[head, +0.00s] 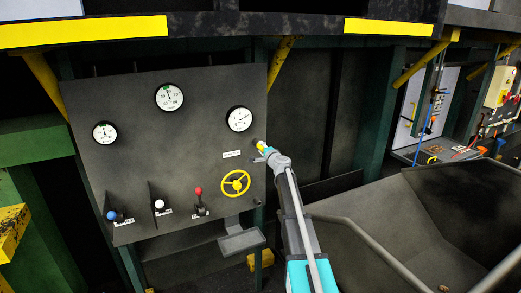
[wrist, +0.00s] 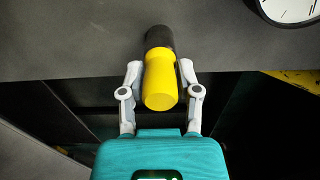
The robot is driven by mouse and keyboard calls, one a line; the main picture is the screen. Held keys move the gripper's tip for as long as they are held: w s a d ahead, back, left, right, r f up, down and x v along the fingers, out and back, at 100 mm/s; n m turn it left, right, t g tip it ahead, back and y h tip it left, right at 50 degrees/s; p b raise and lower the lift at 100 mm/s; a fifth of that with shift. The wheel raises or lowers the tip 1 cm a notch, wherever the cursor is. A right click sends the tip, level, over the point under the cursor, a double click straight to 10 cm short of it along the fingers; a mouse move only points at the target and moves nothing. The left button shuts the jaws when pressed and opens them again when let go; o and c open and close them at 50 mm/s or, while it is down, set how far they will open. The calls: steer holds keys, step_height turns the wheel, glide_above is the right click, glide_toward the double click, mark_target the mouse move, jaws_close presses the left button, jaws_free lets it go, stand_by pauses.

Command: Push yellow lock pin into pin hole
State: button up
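The yellow lock pin (wrist: 160,82) is in the middle of the wrist view, its dark collar (wrist: 159,38) against the dark panel. In the head view the pin (head: 261,146) is a small yellow spot near the panel's right edge. My gripper (wrist: 160,75) has one finger on each side of the pin's yellow body. The left finger is close to the pin or touching it; the right finger is also very near. I cannot tell whether they press on it. The pin hole itself is hidden.
The panel (head: 140,130) carries gauges (head: 169,97), a yellow handwheel (head: 235,183) and levers with blue, white and red (head: 198,191) knobs. A gauge (wrist: 290,8) is at the wrist view's top right. A grey hopper (head: 400,235) lies right of my arm.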

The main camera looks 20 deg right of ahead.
jaws_close()
steer(key=shift+s, duration=0.9)
steer(key=shift+s, duration=1.4)
steer(key=shift+s, duration=0.35)
steer(key=shift+s+d, duration=0.1)
steer(key=shift+s, duration=0.2)
steer(key=shift+s, duration=0.1)
steer(key=shift+f, duration=0.15)
step_height(320, 180, down, 34)
steer(key=s+b, duration=0.2)
steer(key=b, duration=3.2)
steer(key=shift+s, duration=0.35)
